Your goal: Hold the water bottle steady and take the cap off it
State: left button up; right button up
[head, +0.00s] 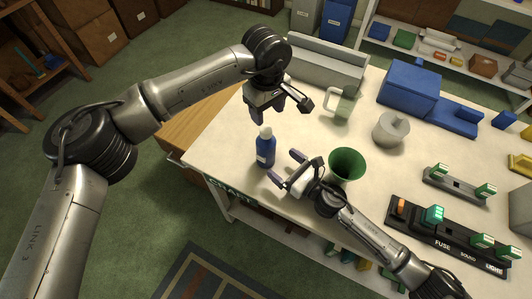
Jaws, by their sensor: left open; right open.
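The water bottle (265,152) is blue with a pale label and stands upright near the left front edge of the white table. Its white cap (265,132) is on top. My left gripper (279,109) is open, above and slightly behind the cap, apart from it, with fingers pointing down. My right gripper (284,168) is open beside the bottle on its right and front, its fingers pointing toward the bottle's lower right side. I cannot tell whether a finger touches the bottle.
A green funnel-like cup (346,165) stands just right of my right gripper. The table's left corner is clear.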

aim_at(266, 130)
pick_arm(q)
jog(key=shift+w+a, duration=0.1)
jog(key=shift+a, duration=0.05)
pick_arm(e)
jog(key=shift+w+a, duration=0.3)
jog(key=shift+w, duration=0.05)
jog(key=shift+x, duration=3.2)
jog(key=c, duration=1.5)
pick_arm(q)
jog(key=shift+f, duration=0.15)
pick_arm(e)
jog(key=shift+c, duration=0.4)
pick_arm(q)
jog(key=shift+m, duration=0.3)
pick_arm(e)
grip_shut()
pick_arm(q)
jog(key=m, duration=0.6)
jog(key=shift+r, duration=0.2)
jog(key=m, duration=0.6)
jog(key=shift+m, duration=0.4)
jog(key=shift+f, duration=4)
